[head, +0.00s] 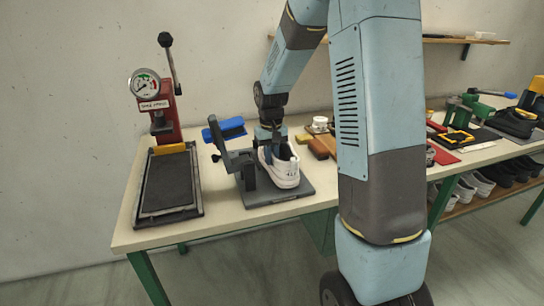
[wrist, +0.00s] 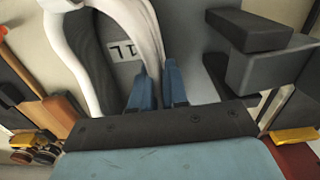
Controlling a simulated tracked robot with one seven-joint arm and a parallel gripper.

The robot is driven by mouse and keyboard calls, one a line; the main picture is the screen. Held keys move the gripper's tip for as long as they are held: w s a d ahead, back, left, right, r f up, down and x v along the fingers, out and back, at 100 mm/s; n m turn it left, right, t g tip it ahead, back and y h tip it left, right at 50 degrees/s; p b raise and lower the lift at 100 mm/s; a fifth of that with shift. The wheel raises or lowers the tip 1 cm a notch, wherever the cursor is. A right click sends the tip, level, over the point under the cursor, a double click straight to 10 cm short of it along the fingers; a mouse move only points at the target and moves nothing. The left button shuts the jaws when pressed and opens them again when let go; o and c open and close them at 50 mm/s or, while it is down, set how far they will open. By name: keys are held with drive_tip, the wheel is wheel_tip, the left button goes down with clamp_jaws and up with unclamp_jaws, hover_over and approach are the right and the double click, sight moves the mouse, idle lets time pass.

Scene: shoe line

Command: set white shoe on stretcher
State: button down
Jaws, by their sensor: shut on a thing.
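The white shoe (head: 283,172) is over the grey base plate (head: 301,192) of the stretcher, beside its dark upright and arm (head: 240,161), in the head view. My gripper (head: 269,154) is above the shoe's opening, fingers pointing down. In the wrist view my gripper (wrist: 157,92) is shut on the rim of the white shoe (wrist: 150,27), with a blue finger on each side of it. I cannot tell whether the sole touches the plate.
A red press (head: 163,120) with a gauge and a dark pad stands to the left. Several shoes (head: 487,181) rest on a lower shelf.

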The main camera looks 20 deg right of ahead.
drive_tip(key=shift+f, duration=0.25)
drive_tip(key=c, duration=1.1)
unclamp_jaws()
drive_tip(key=shift+o, duration=0.2)
wheel_tip(320, 180, up, 13)
drive_tip(key=s+r+t, duration=0.3)
drive_tip(key=s+r, duration=0.5)
drive_tip(key=s, duration=0.5)
drive_tip(key=s+t, duration=0.2)
drive_tip(key=s, duration=1.3)
drive_tip(key=shift+s+d+m+t, duration=0.15)
drive_tip(key=shift+s+m+t, duration=0.1)
drive_tip(key=shift+m+t, duration=0.05)
